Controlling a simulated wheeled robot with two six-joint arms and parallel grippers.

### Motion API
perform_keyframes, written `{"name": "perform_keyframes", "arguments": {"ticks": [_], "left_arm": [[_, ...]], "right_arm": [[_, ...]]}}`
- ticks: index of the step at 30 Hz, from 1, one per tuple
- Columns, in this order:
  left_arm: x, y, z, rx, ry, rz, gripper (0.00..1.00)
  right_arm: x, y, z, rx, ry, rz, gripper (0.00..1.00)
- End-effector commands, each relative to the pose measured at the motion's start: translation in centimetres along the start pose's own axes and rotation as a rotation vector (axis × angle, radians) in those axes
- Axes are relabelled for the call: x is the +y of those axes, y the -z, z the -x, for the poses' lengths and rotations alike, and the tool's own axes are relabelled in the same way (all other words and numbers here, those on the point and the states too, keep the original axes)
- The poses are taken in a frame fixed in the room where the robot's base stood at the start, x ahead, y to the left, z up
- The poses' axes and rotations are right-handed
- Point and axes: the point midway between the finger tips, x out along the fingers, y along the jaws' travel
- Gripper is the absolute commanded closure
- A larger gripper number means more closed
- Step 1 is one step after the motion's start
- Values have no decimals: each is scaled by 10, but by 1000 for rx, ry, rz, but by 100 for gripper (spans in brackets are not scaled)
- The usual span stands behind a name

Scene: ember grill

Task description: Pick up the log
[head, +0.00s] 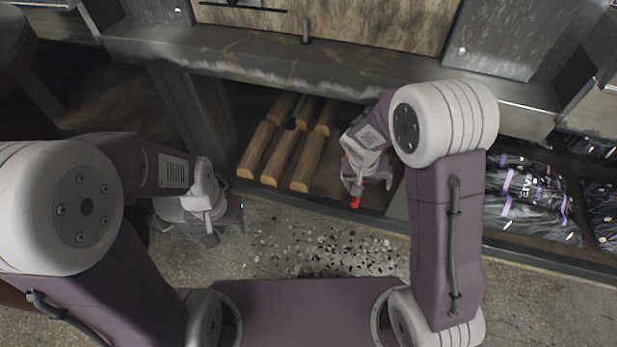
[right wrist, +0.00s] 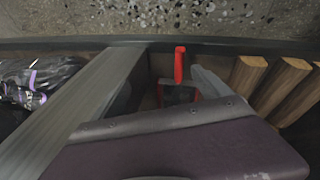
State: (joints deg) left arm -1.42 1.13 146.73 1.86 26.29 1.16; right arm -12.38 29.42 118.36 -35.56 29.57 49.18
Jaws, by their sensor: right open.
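Several split logs (head: 307,162) with pale cut ends lie side by side on the low shelf under the counter, in a front and a back row. Their ends also show in the right wrist view (right wrist: 279,88), at the right. My right gripper (head: 357,188) is open over the shelf, to the right of the logs and apart from them.
The metal counter (head: 240,62) overhangs the shelf. A grey divider (right wrist: 95,115) stands between the log bay and dark bags with purple print (head: 525,190) at the right. Pebbled floor (head: 300,245) lies in front.

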Motion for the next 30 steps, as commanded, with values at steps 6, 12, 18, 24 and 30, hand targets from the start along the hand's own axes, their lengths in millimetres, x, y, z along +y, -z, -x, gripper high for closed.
{"name": "perform_keyframes", "arguments": {"ticks": [6, 12, 18, 24, 30], "left_arm": [[0, 0, -9, 2, 0, 0, 64], [0, 0, -7, 2, 0, 0, 64], [0, 0, -8, 2, 0, 0, 64], [0, -2, -23, 2, 0, 0, 64], [-1, -4, -48, 1, 0, 0, 64]], "right_arm": [[-76, 83, -78, 261, -167, -96, 13], [-183, 134, -120, 653, -75, -226, 13], [-238, 140, -129, 821, 70, -287, 13], [-241, 146, -141, 830, 82, -299, 13], [-239, 165, -158, 829, 82, -298, 13]]}}
